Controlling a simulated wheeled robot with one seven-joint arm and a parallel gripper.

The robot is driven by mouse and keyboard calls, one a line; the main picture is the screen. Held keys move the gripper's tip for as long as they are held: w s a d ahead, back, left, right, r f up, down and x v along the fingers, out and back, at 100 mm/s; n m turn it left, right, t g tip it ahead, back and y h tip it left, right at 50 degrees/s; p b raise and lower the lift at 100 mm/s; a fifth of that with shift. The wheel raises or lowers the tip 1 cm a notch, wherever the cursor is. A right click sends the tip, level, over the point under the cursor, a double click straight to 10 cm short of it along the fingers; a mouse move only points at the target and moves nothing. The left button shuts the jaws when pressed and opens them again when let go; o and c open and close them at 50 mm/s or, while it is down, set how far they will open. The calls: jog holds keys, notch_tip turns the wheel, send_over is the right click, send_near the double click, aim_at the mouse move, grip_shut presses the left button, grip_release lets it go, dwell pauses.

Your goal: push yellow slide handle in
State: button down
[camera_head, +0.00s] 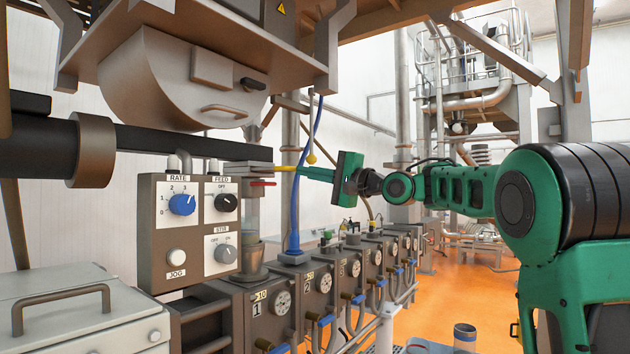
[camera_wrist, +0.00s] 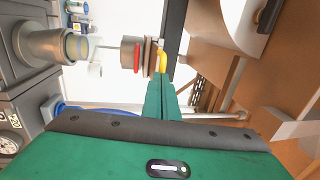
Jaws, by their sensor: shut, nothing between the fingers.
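The yellow slide handle (camera_head: 285,168) sticks out to the right from a grey slide plate (camera_head: 247,166) above a clear tube. In the wrist view the yellow handle (camera_wrist: 162,62) shows as a short curved bar just beyond my fingertips. My green gripper (camera_head: 301,171) is shut and empty, reaching in from the right with its tips at the handle's outer end. In the wrist view my fingers (camera_wrist: 160,86) are together and line up with the handle. The tips look very close to it; I cannot tell whether they touch.
A red handle (camera_head: 262,183) sits just below the slide plate. A control box (camera_head: 188,232) with knobs stands left of it. A blue hose and a thin rod with a yellow ball (camera_head: 311,158) hang near my fingers. A rounded metal hopper (camera_head: 180,80) is overhead.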

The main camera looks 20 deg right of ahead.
jog(key=shift+w+a, duration=0.15)
jog(key=shift+w, duration=0.05)
jog(key=f+x, duration=0.1)
jog(key=x, duration=0.6)
jog(key=shift+w, duration=0.2)
jog(key=shift+a+r, duration=0.1)
jog(key=v, duration=1.4)
jog(key=shift+f, duration=0.3)
